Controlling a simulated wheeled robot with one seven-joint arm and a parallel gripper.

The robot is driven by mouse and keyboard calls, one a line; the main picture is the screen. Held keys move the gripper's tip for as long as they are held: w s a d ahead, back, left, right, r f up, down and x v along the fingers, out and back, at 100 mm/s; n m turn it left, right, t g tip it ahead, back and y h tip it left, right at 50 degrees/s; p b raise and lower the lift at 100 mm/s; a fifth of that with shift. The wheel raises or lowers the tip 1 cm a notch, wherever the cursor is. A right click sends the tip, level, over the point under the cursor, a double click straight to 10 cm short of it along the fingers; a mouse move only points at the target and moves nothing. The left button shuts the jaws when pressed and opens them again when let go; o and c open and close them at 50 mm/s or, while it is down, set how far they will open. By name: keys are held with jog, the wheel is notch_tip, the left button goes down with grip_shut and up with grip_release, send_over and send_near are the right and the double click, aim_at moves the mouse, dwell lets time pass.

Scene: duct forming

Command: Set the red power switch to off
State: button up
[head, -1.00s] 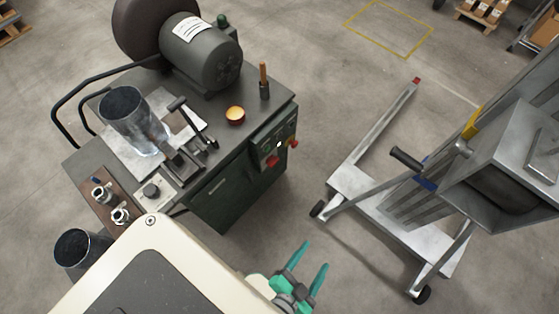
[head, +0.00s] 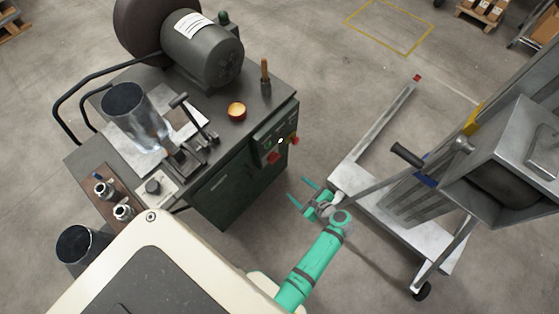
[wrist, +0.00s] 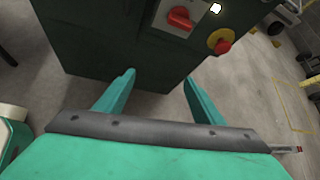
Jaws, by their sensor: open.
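The red power switch (head: 273,158) is on the control panel at the right end of the dark green machine cabinet (head: 225,196). In the wrist view the red switch knob (wrist: 180,19) sits on a grey plate at the top centre, tilted slightly from horizontal. My gripper (head: 300,191) is open and empty in front of the cabinet, below and to the right of the panel, apart from it. In the wrist view its two teal fingers (wrist: 155,92) are spread, with the switch above and beyond them.
A red emergency button on a yellow base (wrist: 221,41) is right of the switch, beside a small white light (wrist: 216,8). A grey wheeled lift (head: 385,215) stands close on the right of my arm. Open floor (head: 340,95) lies behind it.

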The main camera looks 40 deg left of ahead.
aim_at(276, 159)
jog(key=w+a+r+m+g+y, duration=0.1)
jog(key=w+a+r+g+y, duration=0.1)
jog(key=w+a+r+y, duration=0.3)
jog(key=a+f, duration=0.1)
jog(key=a, duration=0.2)
jog(key=a+f+h, duration=0.1)
jog(key=a, duration=0.2)
jog(key=a+f+h, duration=0.1)
jog(key=a, duration=0.2)
jog(key=shift+f, duration=0.25)
jog(key=c, duration=1)
